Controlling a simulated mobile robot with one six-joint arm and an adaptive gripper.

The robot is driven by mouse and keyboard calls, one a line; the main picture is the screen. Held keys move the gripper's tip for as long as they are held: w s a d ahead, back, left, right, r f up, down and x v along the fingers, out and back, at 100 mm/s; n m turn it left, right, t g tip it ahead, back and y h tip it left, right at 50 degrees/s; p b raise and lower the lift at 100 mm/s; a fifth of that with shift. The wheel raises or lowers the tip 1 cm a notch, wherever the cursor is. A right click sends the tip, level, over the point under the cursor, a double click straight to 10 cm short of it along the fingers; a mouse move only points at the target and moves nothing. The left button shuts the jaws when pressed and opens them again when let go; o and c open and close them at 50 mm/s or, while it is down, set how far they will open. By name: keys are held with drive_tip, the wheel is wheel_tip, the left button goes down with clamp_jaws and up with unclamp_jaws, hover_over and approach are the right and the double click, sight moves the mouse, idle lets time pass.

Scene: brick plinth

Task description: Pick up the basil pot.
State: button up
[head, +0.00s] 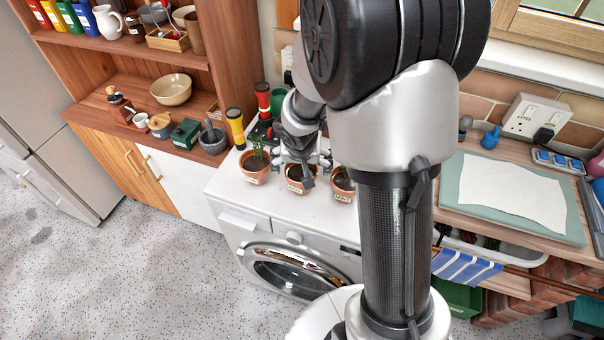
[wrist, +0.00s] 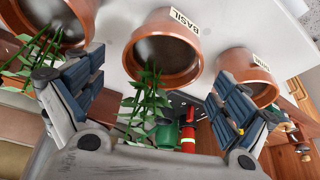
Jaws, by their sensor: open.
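The basil pot (wrist: 168,45) is a terracotta pot with dark soil, green stems and a white BASIL label, in the middle of the wrist view. In the head view the basil pot (head: 294,187) is the middle of three pots on the white washing machine (head: 240,196), partly covered by my gripper (head: 302,166). My gripper is open and empty, right over the basil pot. In the wrist view my gripper (wrist: 160,72) has its blue-padded fingers apart, one to each side of the basil plant. I cannot tell whether they touch the pot.
A similar pot stands close on each side, one at the left (head: 254,172) and one at the right (head: 343,186). A yellow torch (head: 236,126) and a red torch (head: 263,99) stand behind. The washing machine's front left top is clear.

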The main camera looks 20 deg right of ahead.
sight(302, 171)
drive_tip(key=b+x, duration=0.1)
drive_tip(key=x, duration=0.3)
drive_tip(key=shift+a, duration=0.1)
drive_tip(key=shift+c, duration=0.3)
drive_tip(key=c, duration=1.4)
